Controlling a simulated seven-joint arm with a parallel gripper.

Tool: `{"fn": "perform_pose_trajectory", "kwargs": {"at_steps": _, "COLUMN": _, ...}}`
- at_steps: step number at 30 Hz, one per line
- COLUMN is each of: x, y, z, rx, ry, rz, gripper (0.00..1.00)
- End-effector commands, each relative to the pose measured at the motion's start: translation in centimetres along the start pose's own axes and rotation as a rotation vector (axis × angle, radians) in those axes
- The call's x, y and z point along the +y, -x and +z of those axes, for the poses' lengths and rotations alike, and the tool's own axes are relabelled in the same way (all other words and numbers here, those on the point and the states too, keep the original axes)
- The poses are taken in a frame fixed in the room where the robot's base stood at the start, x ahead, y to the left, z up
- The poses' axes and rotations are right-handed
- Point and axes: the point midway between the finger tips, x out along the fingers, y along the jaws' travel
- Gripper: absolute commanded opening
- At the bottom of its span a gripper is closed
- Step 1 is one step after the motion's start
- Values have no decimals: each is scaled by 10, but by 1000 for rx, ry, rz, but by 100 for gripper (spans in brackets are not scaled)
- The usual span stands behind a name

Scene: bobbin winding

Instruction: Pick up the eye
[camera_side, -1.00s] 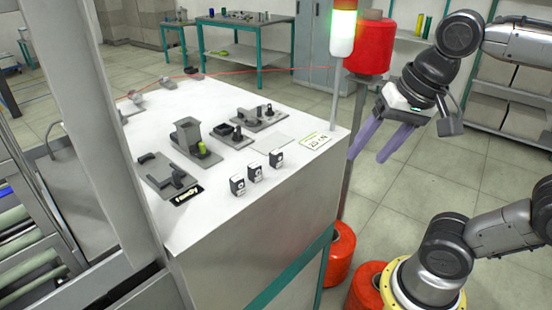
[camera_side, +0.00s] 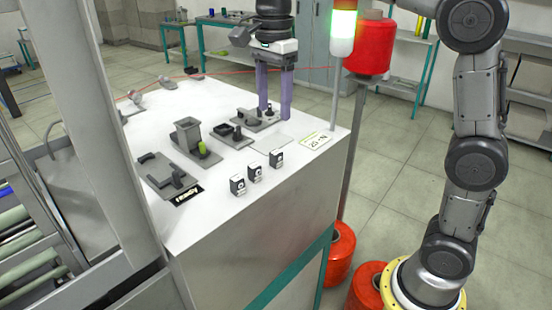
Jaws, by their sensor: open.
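My gripper (camera_side: 274,112) points down with its two purple fingers apart, over the right rear part of the white table top (camera_side: 232,178). Its fingertips are at or just above a grey fixture plate (camera_side: 242,119) that carries small dark parts. The fingers partly hide this fixture. I cannot pick out the eye with certainty; it may be one of the small dark parts there, and nothing clearly shows between the fingers.
A grey holder (camera_side: 187,132) with a yellow-green piece (camera_side: 202,148) stands left of the gripper. Several small black-and-white boxes line the front edge. A signal light (camera_side: 343,30) on a pole and a red spool (camera_side: 369,48) stand close right. A red thread runs behind.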

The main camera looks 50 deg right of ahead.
Motion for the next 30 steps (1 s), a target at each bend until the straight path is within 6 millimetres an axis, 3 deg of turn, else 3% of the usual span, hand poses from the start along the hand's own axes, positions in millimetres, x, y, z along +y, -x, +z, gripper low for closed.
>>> {"fn": "perform_pose_trajectory", "kwargs": {"at_steps": 9, "x": 1, "y": -56, "z": 0, "rx": 0, "ry": 1, "rz": 1, "gripper": 62}}
{"fn": "perform_pose_trajectory", "kwargs": {"at_steps": 17, "x": 2, "y": -74, "z": -1, "rx": 0, "ry": 1, "rz": 0, "gripper": 62}}
{"fn": "perform_pose_trajectory", "kwargs": {"at_steps": 25, "x": 4, "y": -111, "z": -2, "rx": 0, "ry": 1, "rz": 1, "gripper": 62}}
{"fn": "perform_pose_trajectory", "kwargs": {"at_steps": 30, "x": 4, "y": -120, "z": -1, "rx": 0, "ry": 1, "rz": -2, "gripper": 62}}
